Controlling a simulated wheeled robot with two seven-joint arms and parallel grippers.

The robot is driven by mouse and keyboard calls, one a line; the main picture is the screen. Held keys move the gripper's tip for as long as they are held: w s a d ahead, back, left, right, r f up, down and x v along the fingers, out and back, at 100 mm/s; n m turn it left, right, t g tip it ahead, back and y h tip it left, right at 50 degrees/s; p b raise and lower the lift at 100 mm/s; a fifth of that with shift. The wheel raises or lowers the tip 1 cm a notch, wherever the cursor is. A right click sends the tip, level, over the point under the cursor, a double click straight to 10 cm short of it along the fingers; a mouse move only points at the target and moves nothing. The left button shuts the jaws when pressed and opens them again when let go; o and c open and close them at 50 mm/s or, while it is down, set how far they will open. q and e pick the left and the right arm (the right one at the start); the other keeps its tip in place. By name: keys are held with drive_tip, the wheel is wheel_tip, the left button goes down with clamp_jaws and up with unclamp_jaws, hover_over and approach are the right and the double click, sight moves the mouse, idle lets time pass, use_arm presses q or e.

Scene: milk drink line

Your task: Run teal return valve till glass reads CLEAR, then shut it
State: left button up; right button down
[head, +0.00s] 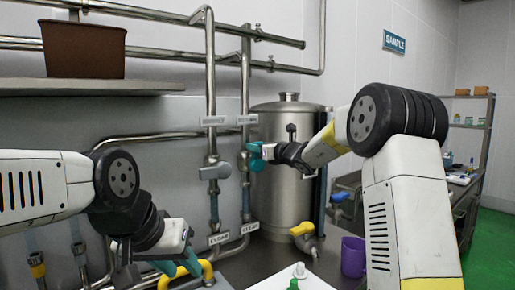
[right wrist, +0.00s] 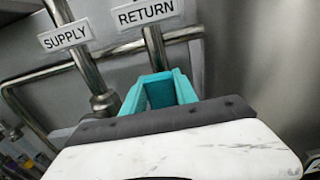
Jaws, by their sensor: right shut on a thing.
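The return pipe with its RETURN label (head: 247,120) runs down the wall beside the supply pipe. My right gripper (head: 257,158) is at the valve on the return pipe, shut on its handle, which its teal fingers mostly hide. In the right wrist view those fingers (right wrist: 160,91) sit in front of the pipe below the RETURN label. Below, a sight glass (head: 246,203) stands above a small plate (head: 250,228) whose lettering looks like CLEAR but is hard to read. My left gripper (head: 180,266) is low at the left, beside a yellow curved part; its jaw gap is unclear.
The supply valve (head: 215,171) with a grey-blue handle is just left, with a plate (head: 219,239) below its pipe. A steel tank (head: 285,195) stands behind my right gripper. A yellow-handled tap (head: 303,230) and a purple mug (head: 353,257) are at lower right.

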drive_tip(key=shift+w+d, duration=0.1)
idle(0.7)
drive_tip(key=shift+w+d+f+m, duration=0.1)
drive_tip(key=shift+w+d+m, duration=0.15)
drive_tip(key=shift+m, duration=0.4)
drive_tip(key=shift+w+d+m, duration=0.15)
drive_tip(key=shift+d+m, duration=0.2)
drive_tip(key=shift+m, duration=0.3)
drive_tip(key=w+d+f+m, duration=0.3)
drive_tip(key=f+m, duration=0.3)
drive_tip(key=m, duration=0.9)
drive_tip(key=shift+d+f, duration=0.35)
drive_tip(key=shift+d, duration=0.25)
drive_tip(key=shift+f+m, duration=0.1)
drive_tip(key=shift+m, duration=0.2)
drive_tip(key=c, duration=1)
unclamp_jaws()
drive_tip(key=shift+o, duration=0.2)
